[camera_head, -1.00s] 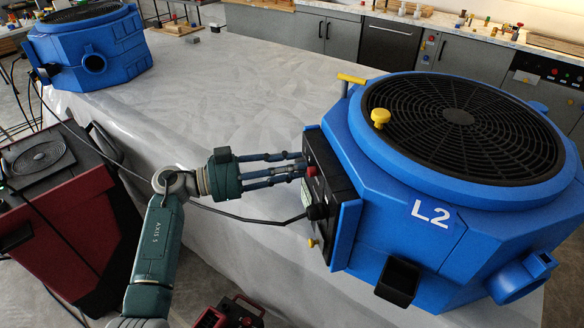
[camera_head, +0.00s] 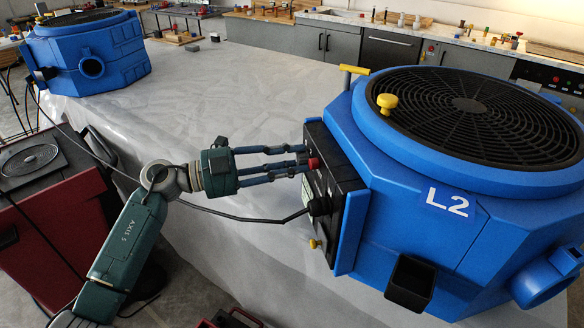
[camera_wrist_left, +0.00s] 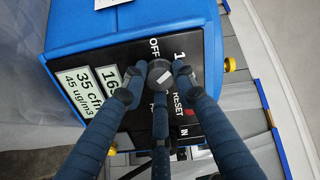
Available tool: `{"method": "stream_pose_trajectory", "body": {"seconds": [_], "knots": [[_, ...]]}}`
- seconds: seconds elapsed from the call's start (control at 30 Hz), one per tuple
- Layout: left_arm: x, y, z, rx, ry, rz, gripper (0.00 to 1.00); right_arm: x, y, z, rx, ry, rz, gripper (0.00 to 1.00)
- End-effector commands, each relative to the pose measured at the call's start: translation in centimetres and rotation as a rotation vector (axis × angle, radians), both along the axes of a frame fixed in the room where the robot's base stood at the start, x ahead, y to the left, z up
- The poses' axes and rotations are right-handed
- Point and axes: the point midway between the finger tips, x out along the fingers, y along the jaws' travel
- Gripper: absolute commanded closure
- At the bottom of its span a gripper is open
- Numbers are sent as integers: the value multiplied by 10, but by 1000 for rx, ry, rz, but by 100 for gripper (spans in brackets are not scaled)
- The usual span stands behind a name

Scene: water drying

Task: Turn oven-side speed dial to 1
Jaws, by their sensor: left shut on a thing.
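The blue machine marked L2 (camera_head: 447,201) has a black control panel (camera_head: 343,180) on its left face. In the left wrist view the panel (camera_wrist_left: 120,53) carries the printed words OFF and RESET and a figure 1. A small dark round dial with a pale pointer mark (camera_wrist_left: 160,74) sits near OFF. My left gripper (camera_head: 302,160) reaches the panel from the left. In the wrist view its fingers (camera_wrist_left: 157,84) are closed around the dial. The exact pointer setting is hard to read. My right gripper is not in view.
A red knob (camera_head: 314,164) and a black cable plug (camera_head: 318,206) are close to my fingers. A yellow knob (camera_head: 386,102) is on the machine's top. A second blue machine (camera_head: 88,57) stands at the far left of the sheet-covered table (camera_head: 235,85).

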Motion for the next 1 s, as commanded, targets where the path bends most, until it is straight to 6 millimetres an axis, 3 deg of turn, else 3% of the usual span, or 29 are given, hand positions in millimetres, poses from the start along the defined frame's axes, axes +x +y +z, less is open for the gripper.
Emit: {"method": "stream_pose_trajectory", "body": {"seconds": [0.2, 0.73, 0.77, 0.83, 1.0], "knots": [[-2, -1, 1, 15, -69, -7, 99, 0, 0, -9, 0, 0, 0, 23], [-2, -2, 1, 22, -88, -7, 99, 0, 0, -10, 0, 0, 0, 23], [-2, -2, 0, 22, -88, -7, 71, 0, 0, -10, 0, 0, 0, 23], [-2, -2, 0, 21, -88, -8, 57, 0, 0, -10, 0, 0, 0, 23], [-2, -1, 0, 22, -87, -4, 53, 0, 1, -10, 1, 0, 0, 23]]}}
